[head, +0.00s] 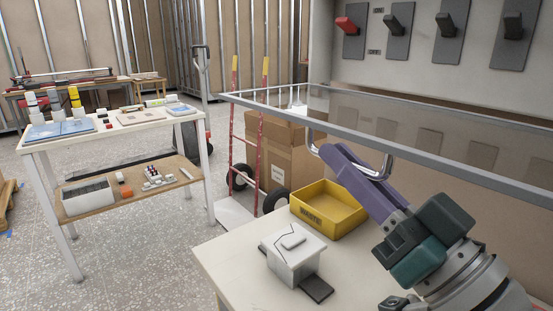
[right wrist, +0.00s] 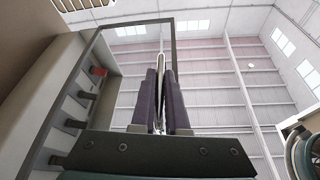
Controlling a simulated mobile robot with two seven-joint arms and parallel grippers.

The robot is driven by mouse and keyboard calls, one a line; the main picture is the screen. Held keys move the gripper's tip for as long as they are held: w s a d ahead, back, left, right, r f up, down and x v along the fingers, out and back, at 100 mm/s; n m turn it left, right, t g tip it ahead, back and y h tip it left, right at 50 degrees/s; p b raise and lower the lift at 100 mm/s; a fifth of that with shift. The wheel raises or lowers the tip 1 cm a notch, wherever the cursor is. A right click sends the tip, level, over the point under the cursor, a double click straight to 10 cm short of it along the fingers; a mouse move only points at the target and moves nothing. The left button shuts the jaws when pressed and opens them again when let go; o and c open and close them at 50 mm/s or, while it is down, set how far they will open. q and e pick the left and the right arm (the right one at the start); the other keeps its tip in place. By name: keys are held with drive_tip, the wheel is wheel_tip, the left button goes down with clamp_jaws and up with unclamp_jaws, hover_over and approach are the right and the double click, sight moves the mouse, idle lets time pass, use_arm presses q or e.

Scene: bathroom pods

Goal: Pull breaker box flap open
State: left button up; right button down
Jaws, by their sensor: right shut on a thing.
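The breaker box (head: 420,52) is a grey panel at the upper right in the head view, with a row of switches, the leftmost red (head: 346,25). Its flap (head: 260,106) is a clear pane in a grey metal frame. The flap stands out from the box below the switches, and the switches show uncovered above it. A silver bent handle (head: 386,168) is on the flap's front rail. My right gripper (head: 332,154) has its purple fingers shut on the handle. In the right wrist view, the fingers (right wrist: 157,78) close around the thin handle bar (right wrist: 161,55). My left gripper is not in view.
Below the flap, a pale table (head: 235,262) holds a yellow bin (head: 335,222) and a small white box (head: 293,262). A red hand truck (head: 232,125) with cardboard boxes (head: 280,150) stands behind. A shelved worktable (head: 120,128) is at left. Speckled floor is open between.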

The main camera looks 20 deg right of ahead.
sight(349, 126)
drive_tip(key=r+m+p, duration=0.1)
drive_tip(key=p, duration=0.1)
drive_tip(key=r+m+h+p, duration=0.1)
drive_tip(key=r, duration=0.1)
drive_tip(key=shift+s+a+p, duration=0.1)
drive_tip(key=shift+a+p, duration=0.1)
drive_tip(key=shift+p, duration=0.15)
drive_tip(key=shift+r+m+h+p, duration=0.25)
drive_tip(key=shift+m+h+p, duration=0.05)
drive_tip(key=shift+m+p, duration=0.2)
drive_tip(key=shift+f, duration=0.1)
drive_tip(key=c, duration=0.9)
unclamp_jaws()
drive_tip(key=shift+s, duration=0.1)
